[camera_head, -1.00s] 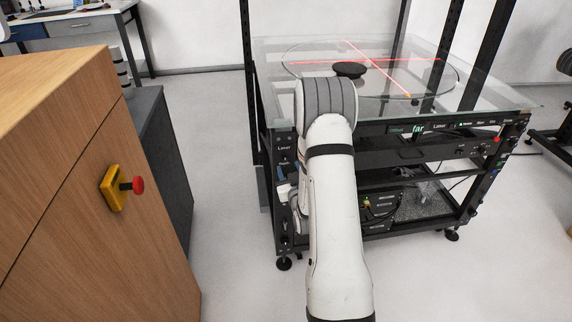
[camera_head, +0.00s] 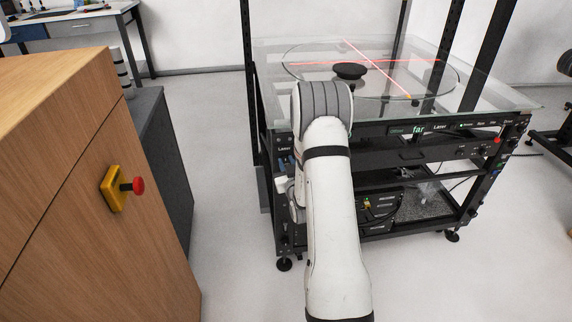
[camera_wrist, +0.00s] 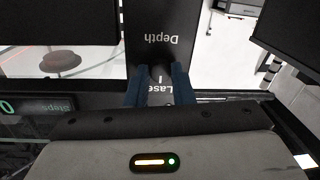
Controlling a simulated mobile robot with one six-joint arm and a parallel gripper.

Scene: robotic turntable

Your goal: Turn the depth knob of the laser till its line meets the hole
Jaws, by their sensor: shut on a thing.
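The laser's red lines (camera_head: 400,86) cross on the round glass turntable (camera_head: 312,84); one runs left to right, the other slants toward the front. I cannot make out the hole. In the wrist view, a black panel (camera_wrist: 136,18) carries upside-down "Depth" and "Laser" labels. My gripper (camera_wrist: 160,88) has its two blue fingers on either side of the depth knob (camera_wrist: 161,73), a dark piece with a white mark, and is shut on it. In the head view my arm hides the gripper and the knob.
A black round piece (camera_head: 350,71) stands on the glass. The rack's front has a display reading "far" (camera_head: 418,130) and a red button (camera_head: 497,140). A wooden cabinet (camera_head: 60,190) with a yellow-and-red switch (camera_head: 115,187) stands left. Floor between is clear.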

